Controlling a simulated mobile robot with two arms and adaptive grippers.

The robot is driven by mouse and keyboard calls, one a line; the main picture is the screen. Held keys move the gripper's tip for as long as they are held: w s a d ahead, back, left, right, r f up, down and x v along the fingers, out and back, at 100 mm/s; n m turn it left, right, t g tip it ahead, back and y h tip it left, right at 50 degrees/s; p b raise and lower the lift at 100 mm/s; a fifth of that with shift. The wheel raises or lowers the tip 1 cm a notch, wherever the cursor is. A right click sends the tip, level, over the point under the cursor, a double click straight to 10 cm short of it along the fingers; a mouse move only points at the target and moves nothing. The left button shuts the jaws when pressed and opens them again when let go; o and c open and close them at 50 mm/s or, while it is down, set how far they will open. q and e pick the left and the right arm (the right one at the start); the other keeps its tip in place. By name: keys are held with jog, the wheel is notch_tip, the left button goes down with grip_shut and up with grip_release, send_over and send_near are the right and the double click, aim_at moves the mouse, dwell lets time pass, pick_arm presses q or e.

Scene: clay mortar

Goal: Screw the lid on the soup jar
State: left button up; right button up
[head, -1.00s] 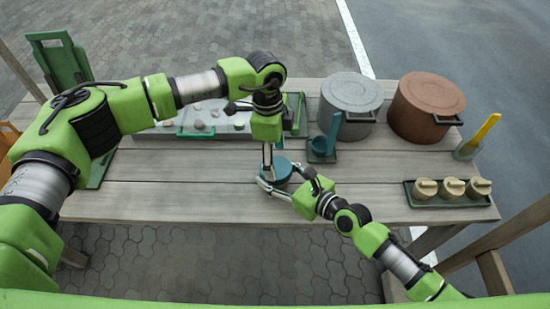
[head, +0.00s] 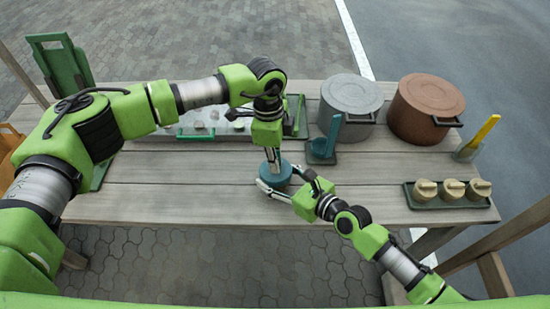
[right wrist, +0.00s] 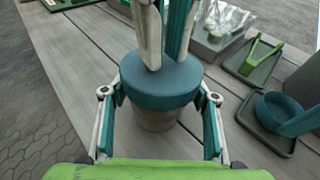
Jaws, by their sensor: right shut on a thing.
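The soup jar has a brown body (right wrist: 155,118) and stands upright on the table in the right wrist view. A blue-teal lid (right wrist: 160,85) sits level on its top, and it also shows in the head view (head: 276,178). My right gripper (right wrist: 161,100) is shut around the jar, one finger on each side. My left gripper (head: 272,163) points straight down onto the lid. Its fingertips (right wrist: 165,64) are close together at the middle of the lid's top; whether they clamp a knob there is hidden.
Several beige jars sit in a green tray (head: 412,200) at right. The front left of the table (head: 165,200) is bare.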

pick_arm(q)
jog(key=shift+f, duration=0.5)
pick_arm(e)
jog(key=shift+r, duration=0.1)
pick_arm(q)
jog(key=shift+a+r, duration=0.2)
jog(key=shift+r, duration=1.85)
pick_arm(e)
jog(key=o, duration=1.7)
jog(key=v, duration=1)
jog(key=shift+s+d, duration=0.15)
jog(key=shift+v, duration=0.8)
pick_arm(q)
jog(key=shift+d, duration=0.1)
